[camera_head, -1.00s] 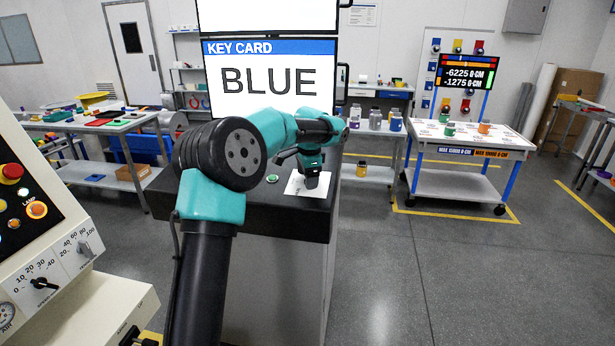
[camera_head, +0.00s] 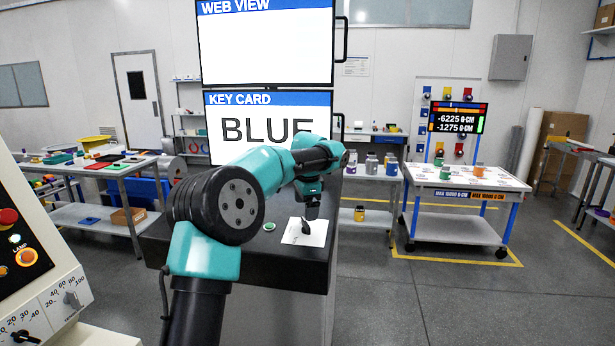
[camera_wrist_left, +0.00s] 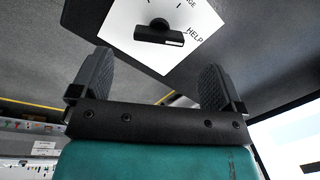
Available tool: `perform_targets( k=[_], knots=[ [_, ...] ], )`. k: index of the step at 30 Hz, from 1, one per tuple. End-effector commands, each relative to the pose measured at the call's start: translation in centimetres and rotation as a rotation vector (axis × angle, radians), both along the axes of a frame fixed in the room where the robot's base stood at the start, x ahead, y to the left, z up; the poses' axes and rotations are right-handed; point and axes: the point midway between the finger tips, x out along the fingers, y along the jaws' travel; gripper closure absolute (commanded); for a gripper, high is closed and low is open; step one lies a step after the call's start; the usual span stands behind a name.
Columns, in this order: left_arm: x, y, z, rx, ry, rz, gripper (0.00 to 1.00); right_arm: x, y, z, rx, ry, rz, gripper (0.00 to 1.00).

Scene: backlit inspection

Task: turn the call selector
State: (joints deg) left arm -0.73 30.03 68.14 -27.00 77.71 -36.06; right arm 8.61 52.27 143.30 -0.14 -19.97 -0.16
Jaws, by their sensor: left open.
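The call selector is a black bar knob (camera_head: 305,226) on a white plate (camera_head: 294,239) on top of a black console (camera_head: 240,262). In the left wrist view the knob (camera_wrist_left: 158,36) has a white mark near its right end, on the side of the printed word HELP. Another label there is cut off, showing only "GE". My left gripper (camera_head: 312,212) points down just above the knob. In the left wrist view its two fingers (camera_wrist_left: 157,72) are wide apart, with nothing between them, and the knob lies beyond the tips. My right gripper is in no view.
A green button (camera_head: 269,226) sits on the console left of the plate. A KEY CARD screen (camera_head: 268,130) reading BLUE stands behind, under a WEB VIEW screen (camera_head: 265,45). A control panel (camera_head: 45,290) stands at left. Open floor lies right of the console.

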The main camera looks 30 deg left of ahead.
Motion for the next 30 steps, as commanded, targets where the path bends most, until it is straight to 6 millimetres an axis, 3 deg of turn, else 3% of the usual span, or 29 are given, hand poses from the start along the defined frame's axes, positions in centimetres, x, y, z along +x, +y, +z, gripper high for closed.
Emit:
perform_targets(
  k=[9,15,21,30],
  knots=[
    [-0.5,-0.7,6.1,-0.001,-0.002,0.001,0.06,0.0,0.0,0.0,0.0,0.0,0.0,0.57],
    [-0.8,-1.0,9.1,-0.001,-0.001,0.0,0.06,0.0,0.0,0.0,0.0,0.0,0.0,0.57],
    [-1.0,-1.1,10.2,0.0,0.001,0.0,0.06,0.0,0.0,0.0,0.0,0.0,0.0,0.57],
    [-1.0,-1.1,10.3,0.0,0.001,0.0,0.06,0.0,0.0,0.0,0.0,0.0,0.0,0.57]
  ],
)
